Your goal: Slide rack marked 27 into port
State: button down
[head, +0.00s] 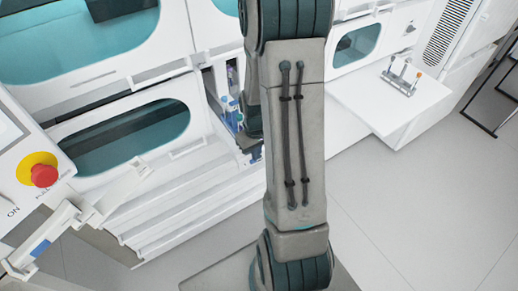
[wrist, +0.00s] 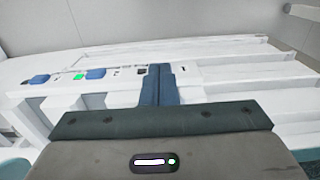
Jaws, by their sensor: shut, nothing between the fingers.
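My gripper (wrist: 160,72) shows in the wrist view with its two dark blue fingers together and nothing between them. The fingers point at a white ledge with stepped rails. Along that ledge, left of the fingers, are small blue pieces (wrist: 95,74) and a lit green patch (wrist: 78,77). Small dark markings there are too small to read. I cannot make out the number 27 in either view, so I cannot tell which thing is that rack or which opening is its port. In the head view my arm covers the middle.
A white machine with teal windows (head: 125,135) fills the left and back. Its white stepped rails (head: 185,205) run along the front. A red button (head: 44,175) sits at far left. A small holder with tubes (head: 402,78) stands on a white shelf (head: 385,108).

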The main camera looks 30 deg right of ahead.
jog(key=shift+w+a, duration=0.1)
jog(key=shift+w, duration=1.05)
